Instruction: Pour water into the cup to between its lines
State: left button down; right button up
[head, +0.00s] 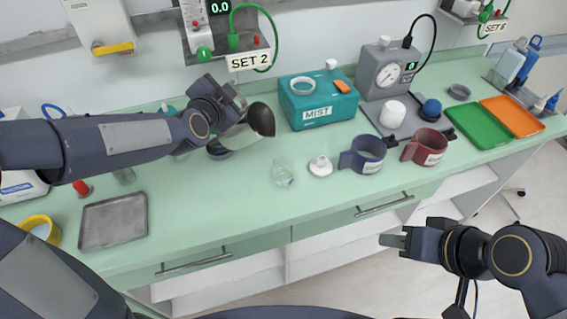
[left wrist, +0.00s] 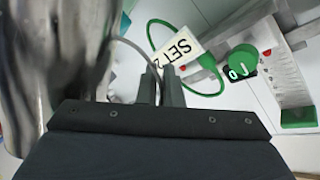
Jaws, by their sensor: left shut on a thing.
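A clear cup (head: 284,175) stands upright on the green counter; its lines and any water in it are too small to make out. My left gripper (head: 232,103) is shut on the thin handle of a shiny metal jug (head: 240,134), up and to the left of the cup in the head view. The jug looks tilted, with a dark rounded end towards the right. Its blurred metal side (left wrist: 60,60) fills the left of the left wrist view, beside the fingers (left wrist: 160,88). No stream of water shows. My right gripper (head: 393,241) is empty in front of the counter; its finger gap is unclear.
A small white lidded thing (head: 320,167), a blue mug (head: 363,156) and a red mug (head: 425,147) stand right of the cup. A teal MIST box (head: 317,107) is behind. A grey tray (head: 113,221) lies at left. The counter in front of the cup is clear.

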pick_arm(q)
jog(key=shift+w+a+f+b, duration=0.1)
jog(key=shift+a+b, duration=0.1)
jog(key=shift+b, duration=0.15)
jog(key=b, duration=0.1)
jog(key=a+f+n+b, duration=0.1)
jog(key=b, duration=0.1)
jog(key=shift+w+f+n+g+h, duration=0.15)
jog(key=shift+w+n+g+h, duration=0.15)
jog(key=shift+g, duration=0.1)
jog(key=a+n+b, duration=0.1)
jog(key=b, duration=0.2)
jog(key=w+a+n+g+h+b, duration=0.1)
jog(key=b, duration=0.3)
jog(key=w+a+n+b, duration=0.1)
jog(key=a+b, duration=0.1)
jog(key=b, duration=0.1)
jog(key=shift+w+r+g+h, duration=0.2)
jog(key=shift+r+g+h, duration=0.1)
jog(key=shift+h, duration=0.1)
jog(key=shift+w+a+f+n+h+b, duration=0.2)
jog(key=shift+a+n+h+b, duration=0.25)
jog(key=shift+n+b, duration=0.4)
jog(key=shift+w+r+g, duration=0.1)
jog(key=shift+g, duration=0.2)
